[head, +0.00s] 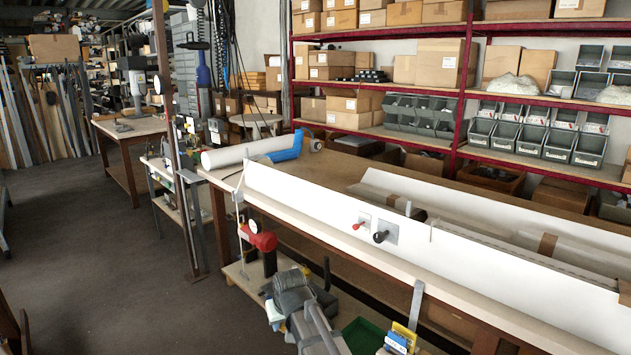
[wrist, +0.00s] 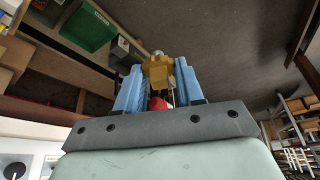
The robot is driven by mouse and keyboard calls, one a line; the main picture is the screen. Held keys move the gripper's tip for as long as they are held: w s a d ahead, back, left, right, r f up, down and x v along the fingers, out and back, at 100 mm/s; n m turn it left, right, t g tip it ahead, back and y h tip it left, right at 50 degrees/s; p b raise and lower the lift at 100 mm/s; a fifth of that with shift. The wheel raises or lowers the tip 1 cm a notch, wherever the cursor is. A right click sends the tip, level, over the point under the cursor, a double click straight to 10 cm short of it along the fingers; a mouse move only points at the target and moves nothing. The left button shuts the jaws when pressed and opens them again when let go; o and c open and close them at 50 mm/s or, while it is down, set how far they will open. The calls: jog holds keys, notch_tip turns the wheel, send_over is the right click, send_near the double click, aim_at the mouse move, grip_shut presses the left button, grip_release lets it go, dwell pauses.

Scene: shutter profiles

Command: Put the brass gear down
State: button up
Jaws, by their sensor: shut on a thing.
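The brass gear (wrist: 159,70) is a yellow-gold piece with a grey tip, seen in the wrist view. My gripper (wrist: 158,76) has it between two blue fingers and is shut on it, near the fingertips. A small red thing (wrist: 158,103) shows between the fingers, close to the dark grey bar; I cannot tell what it is. The gear hangs with dark floor behind it in the picture. In the head view I cannot make out the gear or the fingers.

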jog(key=w+d+m, duration=0.2)
jog(key=d, duration=1.1)
jog(key=w+d+f+m+h, duration=0.1)
jog(key=w+d+m, duration=0.1)
jog(key=d, duration=1.1)
jog(key=shift+w+f+t+h, duration=0.15)
jog(key=shift+f+t+h, duration=0.1)
jog(key=shift+t+h, duration=0.05)
jog(key=shift+a, duration=0.15)
